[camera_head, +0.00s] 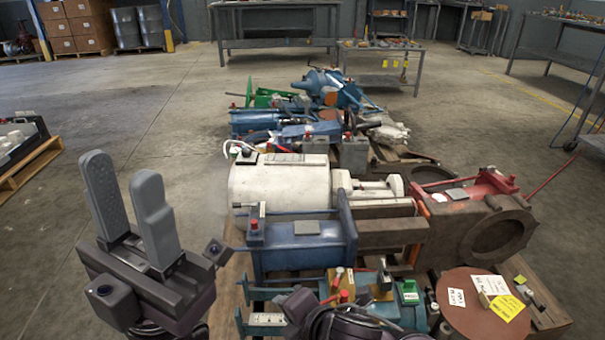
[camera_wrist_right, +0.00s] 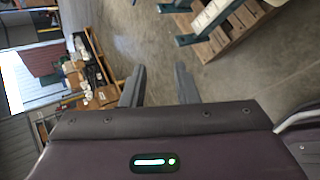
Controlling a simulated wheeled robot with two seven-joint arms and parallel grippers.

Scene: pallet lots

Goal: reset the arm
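My left gripper (camera_head: 122,168) stands upright at the lower left of the head view. Its two grey fingers are apart with nothing between them. It is over bare floor, left of the loaded pallets. My right gripper (camera_wrist_right: 160,70) shows in the right wrist view, its two dark fingers apart and empty, with concrete floor beyond them. Dark parts of my own arm cover the bottom middle of the head view and hide some of the nearest load.
A white cylindrical machine (camera_head: 285,187), a blue valve block (camera_head: 300,246) and a rusty flanged casting (camera_head: 478,236) crowd the pallets ahead. A wooden pallet (camera_head: 28,165) lies at the left. Benches (camera_head: 275,30) stand behind. The floor (camera_head: 120,110) at left is clear.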

